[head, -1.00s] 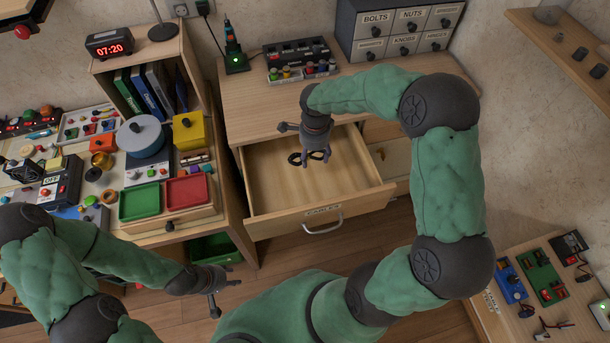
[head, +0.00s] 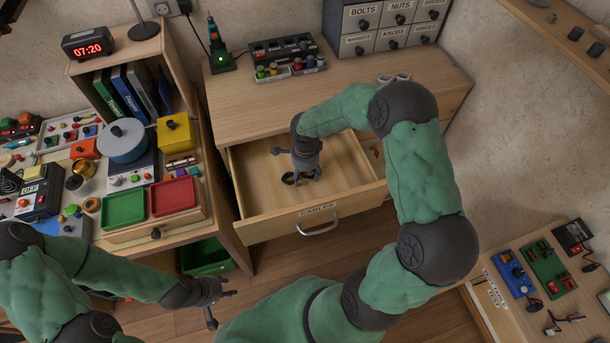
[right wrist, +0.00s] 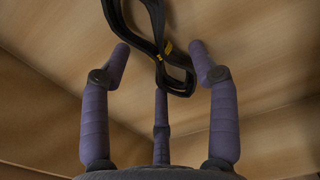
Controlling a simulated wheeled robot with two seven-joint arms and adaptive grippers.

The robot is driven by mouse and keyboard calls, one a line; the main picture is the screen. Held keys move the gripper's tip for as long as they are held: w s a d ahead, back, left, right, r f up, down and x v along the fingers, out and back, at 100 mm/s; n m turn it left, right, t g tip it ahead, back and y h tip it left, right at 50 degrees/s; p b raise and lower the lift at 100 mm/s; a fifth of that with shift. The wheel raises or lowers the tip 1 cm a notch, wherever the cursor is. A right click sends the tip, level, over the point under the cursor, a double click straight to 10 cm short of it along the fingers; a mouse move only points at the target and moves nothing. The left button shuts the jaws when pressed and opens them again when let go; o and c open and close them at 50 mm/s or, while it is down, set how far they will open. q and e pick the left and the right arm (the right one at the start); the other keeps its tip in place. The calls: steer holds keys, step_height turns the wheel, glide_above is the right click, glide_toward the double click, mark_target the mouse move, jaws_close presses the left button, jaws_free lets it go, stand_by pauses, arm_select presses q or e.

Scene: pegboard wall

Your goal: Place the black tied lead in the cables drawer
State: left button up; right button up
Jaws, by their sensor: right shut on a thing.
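The cables drawer (head: 318,208) is pulled open below the desk top, with its label and handle on the front. My right gripper (head: 302,178) points down inside the drawer's opening. It is shut on the black tied lead (head: 289,179), a small dark loop at its fingertips. In the right wrist view the lead (right wrist: 150,18) is a black bundle with yellow ties, between the fingertips (right wrist: 160,55) and over the bare wooden drawer floor. I cannot tell whether the lead touches the floor. My left gripper (head: 222,308) is open and empty, low over the wooden floor.
A white coiled cable (head: 394,78) lies on the desk top (head: 235,105), behind my right arm. Small labelled drawers (head: 388,28) stand at the back. A crowded bench with red (head: 174,196) and green trays is at left. The rest of the cables drawer is bare.

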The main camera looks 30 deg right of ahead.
mark_target(305, 175)
steer(key=shift+f, duration=0.1)
steer(key=shift+f, duration=0.2)
steer(key=o, duration=1.2)
steer(key=shift+r, duration=0.15)
steer(key=shift+r, duration=0.3)
step_height(305, 175, up, 12)
steer(key=p, duration=0.4)
steer(key=shift+f, duration=0.25)
